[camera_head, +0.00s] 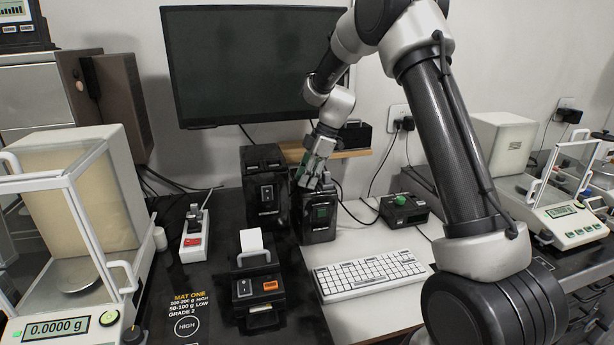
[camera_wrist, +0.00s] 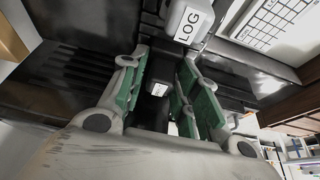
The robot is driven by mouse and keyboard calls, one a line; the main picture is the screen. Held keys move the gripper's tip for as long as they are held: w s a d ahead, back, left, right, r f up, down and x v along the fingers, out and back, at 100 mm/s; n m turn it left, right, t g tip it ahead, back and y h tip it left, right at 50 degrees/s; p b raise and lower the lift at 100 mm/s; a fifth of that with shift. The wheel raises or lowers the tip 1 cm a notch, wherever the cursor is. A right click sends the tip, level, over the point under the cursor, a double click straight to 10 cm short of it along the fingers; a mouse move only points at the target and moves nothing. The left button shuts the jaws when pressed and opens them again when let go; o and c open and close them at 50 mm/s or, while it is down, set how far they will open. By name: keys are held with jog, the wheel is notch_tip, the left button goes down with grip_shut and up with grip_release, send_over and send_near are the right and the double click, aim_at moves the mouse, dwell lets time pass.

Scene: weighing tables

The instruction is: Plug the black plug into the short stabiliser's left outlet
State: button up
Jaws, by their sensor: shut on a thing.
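The short stabiliser (camera_head: 319,226) is a black box with a green switch on its front, standing right of a taller black box. My gripper (camera_head: 312,178) is over its top, pointing down. In the wrist view my gripper (camera_wrist: 163,72) has green-padded fingers on both sides of the black plug (camera_wrist: 159,76), which carries a small white label. The gripper is shut on this plug. A white block marked LOG (camera_wrist: 188,22) is just beyond the fingers, at the stabiliser's top. The left outlet is hidden, and I cannot tell whether the plug touches it.
The taller black stabiliser (camera_head: 263,190) stands close on the left. A label printer (camera_head: 258,290) and a white power strip (camera_head: 195,236) are in front and to the left. A keyboard (camera_head: 370,273) lies front right. A black box with a green knob (camera_head: 403,208) stands right.

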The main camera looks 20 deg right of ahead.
jog(key=shift+f, duration=0.1)
jog(key=o, duration=1.1)
jog(key=o, duration=0.5)
jog(key=shift+o, duration=0.2)
jog(key=v, duration=0.7)
jog(key=shift+r, duration=0.3)
jog(key=shift+d, duration=0.1)
